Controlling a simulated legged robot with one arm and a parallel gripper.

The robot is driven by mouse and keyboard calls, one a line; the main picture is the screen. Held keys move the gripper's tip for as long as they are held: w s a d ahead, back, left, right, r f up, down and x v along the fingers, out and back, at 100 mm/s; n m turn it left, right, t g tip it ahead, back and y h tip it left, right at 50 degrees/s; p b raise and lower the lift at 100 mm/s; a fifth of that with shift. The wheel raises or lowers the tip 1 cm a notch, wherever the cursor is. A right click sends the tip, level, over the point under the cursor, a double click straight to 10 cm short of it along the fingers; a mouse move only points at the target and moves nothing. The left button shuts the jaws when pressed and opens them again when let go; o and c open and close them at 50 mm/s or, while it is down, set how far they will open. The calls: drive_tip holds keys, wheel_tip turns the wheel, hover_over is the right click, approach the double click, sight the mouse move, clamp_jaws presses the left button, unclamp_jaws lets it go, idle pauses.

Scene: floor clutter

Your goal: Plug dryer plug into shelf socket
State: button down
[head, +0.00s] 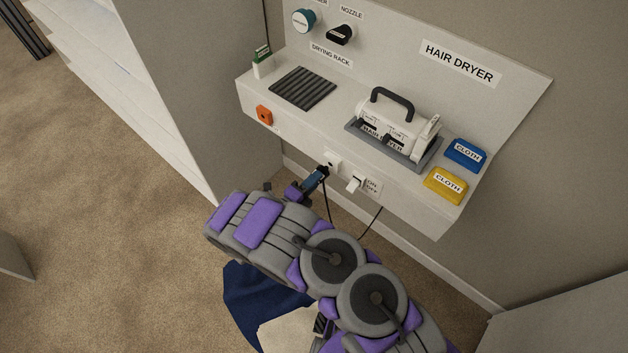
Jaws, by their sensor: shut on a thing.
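The white hair dryer (397,125) with a black handle sits in a grey tray on the wall shelf. My gripper (316,179) is just in front of the shelf's front face, shut on the small dark dryer plug (323,171). A thin black cord hangs below the plug. The white shelf socket (332,160) is on the front face, right at the plug's tip. Whether the plug touches the socket or sits in it, I cannot tell; the gripper and plug partly cover that spot.
A white switch (356,184) sticks out right of the socket. An orange fitting (264,115) is further left on the front face. The shelf holds a drying rack (302,88), a blue cloth (466,154) and a yellow cloth (446,185). Carpet (110,200) is open at left.

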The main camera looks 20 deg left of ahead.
drive_tip(key=shift+a, duration=0.2)
drive_tip(key=shift+d, duration=0.3)
drive_tip(key=shift+b+x, duration=0.9)
drive_tip(key=shift+x, duration=0.45)
idle(1.0)
drive_tip(key=c, duration=1.1)
unclamp_jaws()
drive_tip(key=shift+o, duration=0.2)
drive_tip(key=shift+s, duration=0.1)
drive_tip(key=p+v, duration=0.4)
drive_tip(key=v, duration=1.3)
drive_tip(key=shift+a, duration=0.1)
